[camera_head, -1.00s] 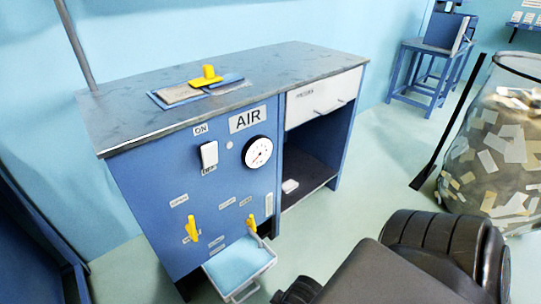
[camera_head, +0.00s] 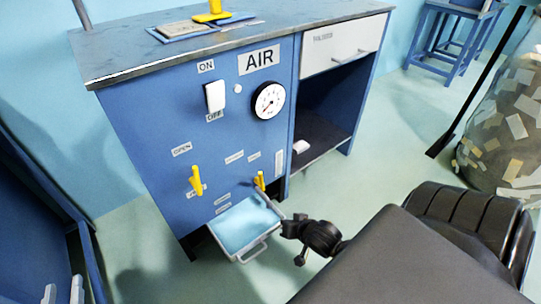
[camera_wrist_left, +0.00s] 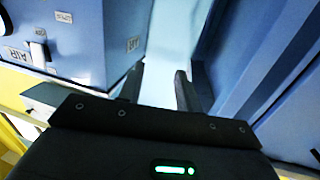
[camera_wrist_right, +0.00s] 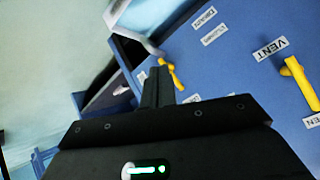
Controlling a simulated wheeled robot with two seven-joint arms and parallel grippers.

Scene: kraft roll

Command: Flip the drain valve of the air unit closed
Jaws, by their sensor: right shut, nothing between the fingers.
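The air unit (camera_head: 140,140) is a blue cabinet with a gauge and switch. The drain valve (camera_head: 259,181) has a short yellow handle, roughly upright, low on the front above the tray. It also shows in the right wrist view (camera_wrist_right: 172,73). My right gripper (camera_head: 287,228) is shut and empty, right of the tray and below the valve; its fingertips (camera_wrist_right: 160,75) overlap the handle's edge in its wrist view, and I cannot tell if they touch. My left gripper (camera_head: 62,291) is open and empty at the lower left; its spread fingers show in its wrist view (camera_wrist_left: 161,90).
The yellow VENT valve (camera_head: 196,180) is left of the drain valve. A pale-blue tray (camera_head: 242,258) juts out below. Another blue cabinet (camera_head: 30,205) stands at the left. A clear bin of paper scraps (camera_head: 505,125) stands at the right. Floor between unit and bin is clear.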

